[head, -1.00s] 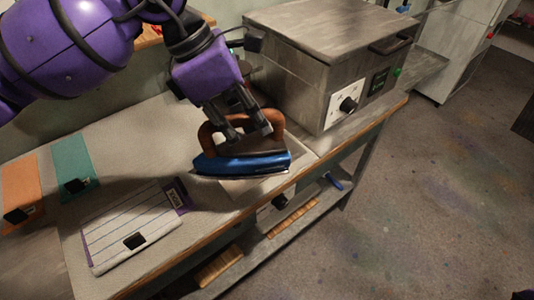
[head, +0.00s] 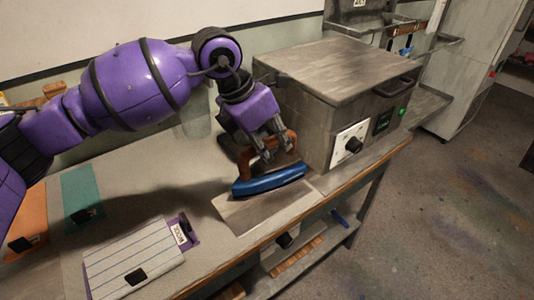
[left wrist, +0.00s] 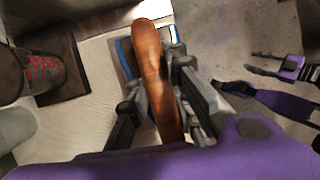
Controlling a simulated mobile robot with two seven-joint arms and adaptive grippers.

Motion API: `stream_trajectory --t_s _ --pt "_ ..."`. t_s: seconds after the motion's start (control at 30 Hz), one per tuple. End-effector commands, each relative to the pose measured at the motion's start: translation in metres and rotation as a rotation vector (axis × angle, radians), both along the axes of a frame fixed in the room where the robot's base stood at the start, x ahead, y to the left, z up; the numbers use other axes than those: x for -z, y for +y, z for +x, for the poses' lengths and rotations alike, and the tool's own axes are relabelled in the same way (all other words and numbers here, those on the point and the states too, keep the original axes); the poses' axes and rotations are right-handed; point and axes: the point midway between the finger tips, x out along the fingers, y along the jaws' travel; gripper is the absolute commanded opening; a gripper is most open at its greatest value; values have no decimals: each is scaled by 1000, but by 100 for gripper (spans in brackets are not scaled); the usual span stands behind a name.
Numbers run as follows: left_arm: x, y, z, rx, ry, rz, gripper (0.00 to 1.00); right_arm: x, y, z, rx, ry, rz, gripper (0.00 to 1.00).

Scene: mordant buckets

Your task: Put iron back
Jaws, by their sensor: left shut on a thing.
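The iron has a blue body (head: 270,181) and a brown handle (head: 283,142). It is beside the metal box, over the far part of a flat grey plate (head: 258,213) on the bench. I cannot tell whether its sole touches the plate. My left gripper (head: 270,146) is shut on the handle from above. In the left wrist view, the handle (left wrist: 152,70) runs between the dark fingers, which hide part of the blue body (left wrist: 125,55). Purple and dark parts at the right of that view may be my right gripper (left wrist: 263,64); its jaw state is unclear.
The metal box (head: 310,115) with a knob and green light stands close right of the iron. A lined white board (head: 130,262), a teal board (head: 80,190) and an orange board (head: 28,215) lie at left. A marked cup (left wrist: 45,72) shows in the wrist view.

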Motion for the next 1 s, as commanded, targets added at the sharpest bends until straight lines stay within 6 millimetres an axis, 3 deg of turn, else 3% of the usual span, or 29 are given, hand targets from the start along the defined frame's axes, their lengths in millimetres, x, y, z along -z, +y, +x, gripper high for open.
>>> stream_trajectory --t_s 0.2,0.33,0.57,0.8,1.0 --pt "33 -6 26 1 0 -3 0 -2 1 5 -3 -9 0 40" --pt "42 -8 34 2 -1 -2 0 -4 1 7 -3 -13 0 40" --pt "51 -9 42 1 -1 -3 0 -5 1 9 -5 -18 1 40" --pt "77 -9 42 1 -2 -2 0 -12 2 14 -4 -28 3 40" --pt "81 -9 42 2 -2 -3 0 -7 3 9 -5 -15 4 40"
